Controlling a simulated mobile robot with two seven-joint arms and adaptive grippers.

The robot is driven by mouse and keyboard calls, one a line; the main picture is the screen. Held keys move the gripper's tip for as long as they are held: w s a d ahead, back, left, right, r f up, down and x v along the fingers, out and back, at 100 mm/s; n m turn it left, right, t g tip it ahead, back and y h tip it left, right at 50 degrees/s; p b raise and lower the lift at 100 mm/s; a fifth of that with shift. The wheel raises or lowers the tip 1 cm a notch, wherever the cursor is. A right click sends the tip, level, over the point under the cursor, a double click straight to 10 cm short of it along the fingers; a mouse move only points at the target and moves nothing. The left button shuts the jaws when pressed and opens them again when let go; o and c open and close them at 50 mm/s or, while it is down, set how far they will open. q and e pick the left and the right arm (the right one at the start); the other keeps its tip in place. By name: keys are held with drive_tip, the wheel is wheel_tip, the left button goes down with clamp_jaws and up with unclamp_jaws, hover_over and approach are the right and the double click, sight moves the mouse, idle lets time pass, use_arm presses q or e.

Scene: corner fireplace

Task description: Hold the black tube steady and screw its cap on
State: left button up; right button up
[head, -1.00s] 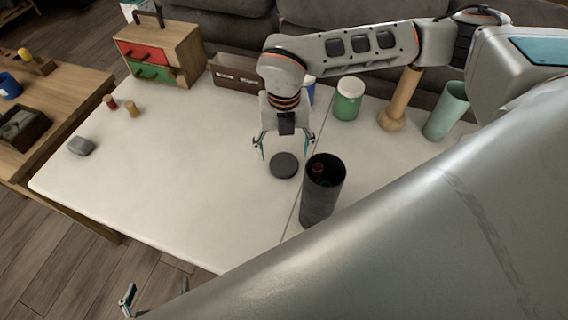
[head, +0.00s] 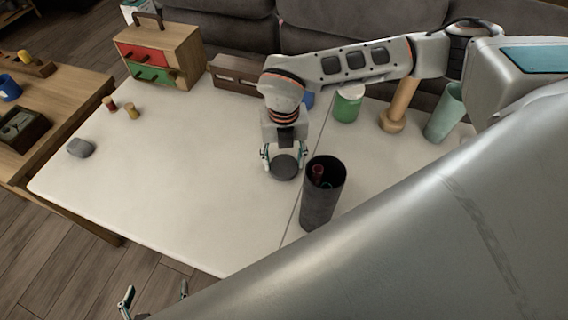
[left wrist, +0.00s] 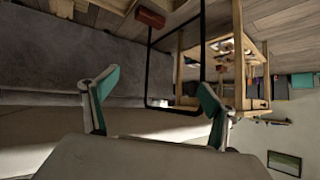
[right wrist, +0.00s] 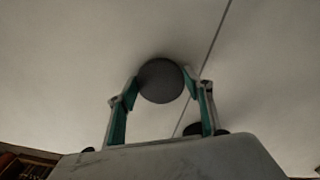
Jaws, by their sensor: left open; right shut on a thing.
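The black tube (head: 322,203) stands upright and open on the white table, with a reddish thing showing inside its mouth. The round dark cap (head: 285,168) is just left of the tube, at or close to the tabletop. My right gripper (head: 285,158) is shut on the cap, with a finger on either side of it. The right wrist view shows the cap (right wrist: 161,81) between the fingertips. My left gripper (head: 156,290) is open and empty off the table's front edge, well away from the tube. The left wrist view shows nothing between its fingers (left wrist: 160,85).
Behind my right arm stand a green jar (head: 347,104), a wooden post (head: 399,104) and a pale green cup (head: 444,113). A drawer box (head: 163,55) and a brown box (head: 238,74) are at the back. A grey stone (head: 80,148) lies left. The table's left middle is clear.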

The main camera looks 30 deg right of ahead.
sight(284, 163)
use_arm(q)
drive_tip(key=shift+s+d+r+p, duration=0.15)
drive_tip(key=shift+r+p, duration=0.25)
drive_tip(key=shift+p, duration=0.25)
use_arm(e)
wheel_tip(284, 163, up, 20)
use_arm(q)
drive_tip(key=shift+r, duration=0.1)
drive_tip(key=shift+c, duration=0.2)
